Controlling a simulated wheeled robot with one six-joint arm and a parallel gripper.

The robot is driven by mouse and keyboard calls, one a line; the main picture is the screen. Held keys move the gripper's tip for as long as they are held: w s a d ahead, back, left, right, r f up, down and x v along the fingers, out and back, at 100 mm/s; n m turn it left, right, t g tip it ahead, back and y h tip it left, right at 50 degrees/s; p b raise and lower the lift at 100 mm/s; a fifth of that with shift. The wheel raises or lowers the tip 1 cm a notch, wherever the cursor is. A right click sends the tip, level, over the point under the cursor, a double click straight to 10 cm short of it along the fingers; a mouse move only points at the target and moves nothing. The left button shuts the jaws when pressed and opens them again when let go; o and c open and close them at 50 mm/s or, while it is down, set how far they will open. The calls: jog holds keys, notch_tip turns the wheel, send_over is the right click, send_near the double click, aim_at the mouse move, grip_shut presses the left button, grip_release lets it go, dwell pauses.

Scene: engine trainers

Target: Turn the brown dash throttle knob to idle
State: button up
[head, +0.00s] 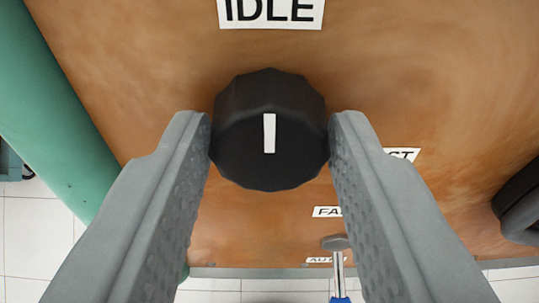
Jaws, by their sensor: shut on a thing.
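A black faceted knob (245,165) with a white pointer line sits on a brown panel (420,70) in the head view. The knob itself looks black; the panel behind it is brown. The white line stands upright on the knob's face. A white IDLE label (271,13) is above the knob, cut by the top edge. My gripper (269,140) is shut on the knob, one grey finger on its left side and one on its right. A FAST-like label (327,212) is below right, partly hidden by my right finger.
A metal toggle lever (337,245) with a blue part stands below, by a partly covered label (319,260). Another label (403,153) is half hidden right of the knob. A dark round part (520,205) is at the right edge. A green post (45,110) runs along the left.

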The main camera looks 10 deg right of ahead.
dwell(0.4)
jog(key=o, duration=1)
jog(key=v, duration=1.7)
jog(key=shift+s+r, duration=0.1)
jog(key=shift+r, duration=0.1)
